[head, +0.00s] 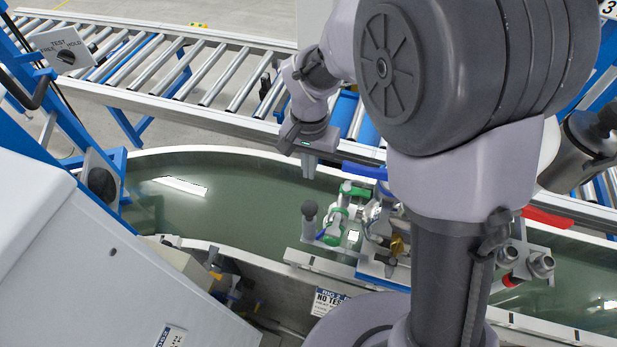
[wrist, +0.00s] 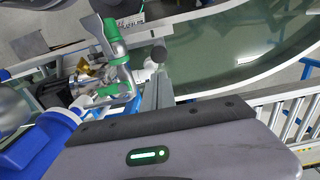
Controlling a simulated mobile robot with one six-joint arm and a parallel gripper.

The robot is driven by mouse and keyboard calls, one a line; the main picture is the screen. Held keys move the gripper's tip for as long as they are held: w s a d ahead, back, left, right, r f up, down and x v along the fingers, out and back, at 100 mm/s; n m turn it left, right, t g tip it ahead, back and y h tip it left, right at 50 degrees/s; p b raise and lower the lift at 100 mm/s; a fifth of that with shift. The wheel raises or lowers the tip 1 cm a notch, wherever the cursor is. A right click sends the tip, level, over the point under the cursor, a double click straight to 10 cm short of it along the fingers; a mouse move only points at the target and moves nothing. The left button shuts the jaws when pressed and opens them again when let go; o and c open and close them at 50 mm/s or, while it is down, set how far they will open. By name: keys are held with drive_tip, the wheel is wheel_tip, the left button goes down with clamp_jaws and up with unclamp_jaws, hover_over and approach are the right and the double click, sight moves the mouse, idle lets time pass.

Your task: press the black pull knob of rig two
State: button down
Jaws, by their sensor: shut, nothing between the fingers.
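The black pull knob (head: 309,209) stands upright at the left end of rig two (head: 345,250), beside its green and grey pipe fittings. In the wrist view the knob (wrist: 158,54) shows just beyond my fingertips. My gripper (head: 308,172) is shut and empty, pointing down, above and behind the knob in the head view. The wrist view shows its fingers (wrist: 158,84) close together, with the knob past their ends. They look apart from the knob, but the exact gap is hard to judge.
A blue-handled lever (head: 364,170) and green fittings (head: 350,190) stand right of the knob. A red handle (head: 547,218) is farther right. A roller conveyor (head: 190,75) runs behind. A white cabinet (head: 80,270) stands front left.

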sight(310, 207)
drive_tip(key=f, duration=0.4)
drive_tip(key=f+b, duration=0.1)
drive_tip(key=f, duration=0.4)
drive_tip(key=f+b, duration=0.1)
drive_tip(key=f, duration=0.3)
drive_tip(key=shift+s+f, duration=0.35)
drive_tip(key=shift+f, duration=0.05)
